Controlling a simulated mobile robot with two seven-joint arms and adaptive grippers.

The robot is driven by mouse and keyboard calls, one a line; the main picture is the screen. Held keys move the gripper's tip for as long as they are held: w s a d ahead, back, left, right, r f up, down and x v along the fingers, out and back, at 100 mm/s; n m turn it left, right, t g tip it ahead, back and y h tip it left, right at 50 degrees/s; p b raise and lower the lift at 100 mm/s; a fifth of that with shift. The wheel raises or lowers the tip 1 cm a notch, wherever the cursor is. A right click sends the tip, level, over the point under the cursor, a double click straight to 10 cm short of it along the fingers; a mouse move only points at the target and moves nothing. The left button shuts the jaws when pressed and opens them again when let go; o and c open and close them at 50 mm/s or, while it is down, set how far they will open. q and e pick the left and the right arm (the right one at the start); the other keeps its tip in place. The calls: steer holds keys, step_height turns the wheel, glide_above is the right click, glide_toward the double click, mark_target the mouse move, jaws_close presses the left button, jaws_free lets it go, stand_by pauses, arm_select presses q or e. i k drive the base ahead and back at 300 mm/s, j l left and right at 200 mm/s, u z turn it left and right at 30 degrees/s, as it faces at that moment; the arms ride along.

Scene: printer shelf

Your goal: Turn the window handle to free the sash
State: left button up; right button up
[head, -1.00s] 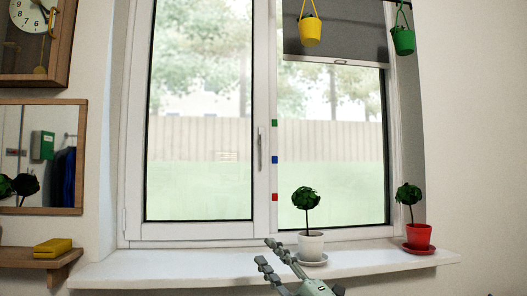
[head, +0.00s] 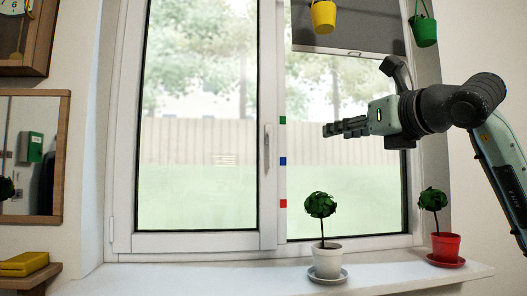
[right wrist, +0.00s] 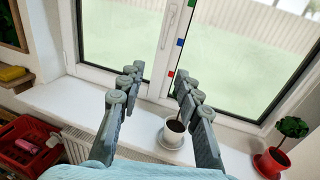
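The window handle (head: 267,148) is a slim pale lever hanging vertically on the right stile of the left sash (head: 137,243). The sash looks closed in its frame. My right gripper (head: 328,130) is to the right of the handle in the head view, its fingers pointing left, apart from it. In the right wrist view the handle (right wrist: 168,25) shows near the top, beyond the two spread fingers. The gripper (right wrist: 159,77) is open with nothing between its pads. My left gripper is not in view.
A white-potted plant (head: 327,262) and a red-potted plant (head: 445,247) stand on the sill (head: 200,278). Yellow (head: 323,17) and green (head: 423,31) buckets hang above. Red, blue and green marks line the middle post. A red crate (right wrist: 28,145) is low left.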

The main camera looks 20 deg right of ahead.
mark_target(125, 236)
steer(key=i, duration=1.1)
